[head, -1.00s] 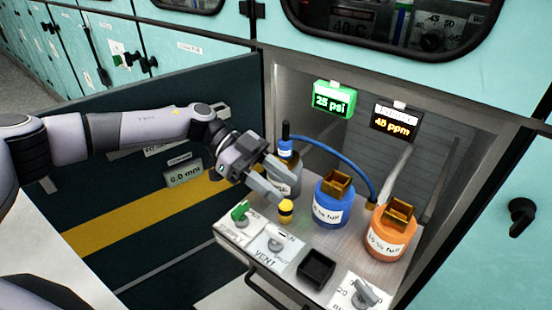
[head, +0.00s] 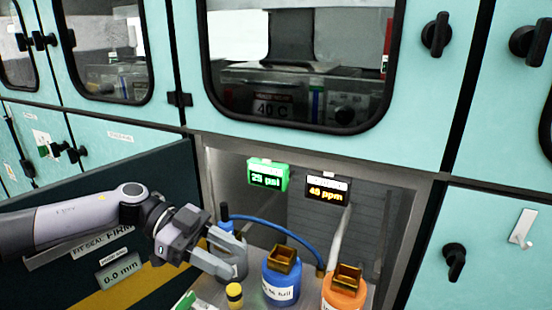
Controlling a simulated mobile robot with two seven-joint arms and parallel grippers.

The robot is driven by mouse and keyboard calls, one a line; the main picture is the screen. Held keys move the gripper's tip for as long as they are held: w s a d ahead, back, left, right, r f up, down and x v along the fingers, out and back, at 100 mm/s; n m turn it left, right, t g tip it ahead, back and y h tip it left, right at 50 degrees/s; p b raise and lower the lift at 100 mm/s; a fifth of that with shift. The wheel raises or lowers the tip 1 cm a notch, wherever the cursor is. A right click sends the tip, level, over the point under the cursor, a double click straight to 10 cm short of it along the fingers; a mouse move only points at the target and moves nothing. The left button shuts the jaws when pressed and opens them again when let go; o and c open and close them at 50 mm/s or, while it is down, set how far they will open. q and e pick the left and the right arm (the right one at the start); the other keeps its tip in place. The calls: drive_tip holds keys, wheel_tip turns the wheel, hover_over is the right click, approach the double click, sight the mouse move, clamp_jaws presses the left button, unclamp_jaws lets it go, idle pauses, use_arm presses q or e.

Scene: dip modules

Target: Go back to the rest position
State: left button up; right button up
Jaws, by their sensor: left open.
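My left gripper (head: 231,257) is open and empty. It reaches in from the left, with its fingers beside a grey container (head: 232,266) that has a blue top. A small yellow and black knob (head: 234,295) lies just below the fingertips, apart from them as far as I can tell. A blue bottle (head: 281,286) labelled with a fill level and an orange bottle (head: 343,293) stand to the right. My right gripper is not in view.
A green display (head: 267,174) reads 25 psi and a dark display (head: 327,190) reads 48 ppm. A blue hose (head: 275,228) arches behind the bottles. A dark open panel (head: 140,270) lies behind my left arm. Teal cabinet doors with black handles (head: 454,261) surround the bay.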

use_arm(q)
drive_tip(key=s+d+f+n+t+h+p, duration=0.25)
drive_tip(key=d+n+t+h, duration=0.35)
drive_tip(key=d+t, duration=0.6)
drive_tip(key=s+a+f+n+t+y+p, duration=0.1)
drive_tip(key=s+a+f+n+t+y, duration=0.2)
drive_tip(key=a+f+n+t+y, duration=0.5)
drive_tip(key=s+a+f+n+g+y+p, duration=0.1)
drive_tip(key=s+a+f+n+g+y, duration=0.3)
drive_tip(key=s+a+f+y, duration=0.5)
drive_tip(key=s+a+f+g, duration=0.2)
drive_tip(key=a+f, duration=0.1)
drive_tip(key=f, duration=0.2)
drive_tip(key=shift+s+a, duration=0.15)
drive_tip(key=shift+s, duration=0.25)
